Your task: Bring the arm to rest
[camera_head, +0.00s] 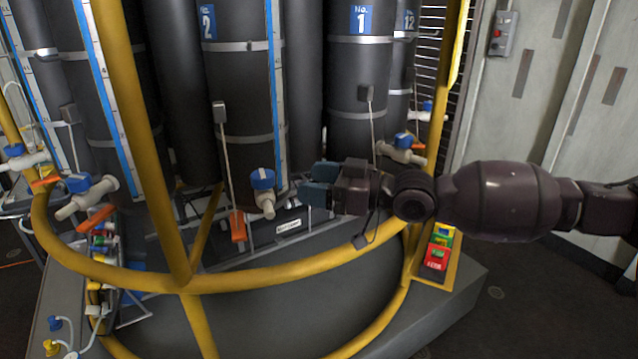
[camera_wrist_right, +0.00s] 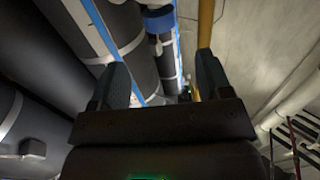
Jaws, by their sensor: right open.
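My right arm (camera_head: 505,198) reaches in from the right edge in the head view. My right gripper (camera_head: 308,184) is at the picture's middle, in front of the dark cylinders and above the yellow ring rail. In the right wrist view the two fingers of this gripper (camera_wrist_right: 163,85) stand well apart, with nothing between them. A valve with a blue cap (camera_head: 263,180) sits just left of the fingertips in the head view. I cannot tell whether they touch. My left gripper is in neither view.
Dark bottles numbered 2 (camera_head: 238,90) and 1 (camera_head: 360,80) stand behind a yellow rail (camera_head: 290,268). Another valve (camera_head: 402,148) sits behind my right gripper. Floor (camera_head: 540,290) is open at right.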

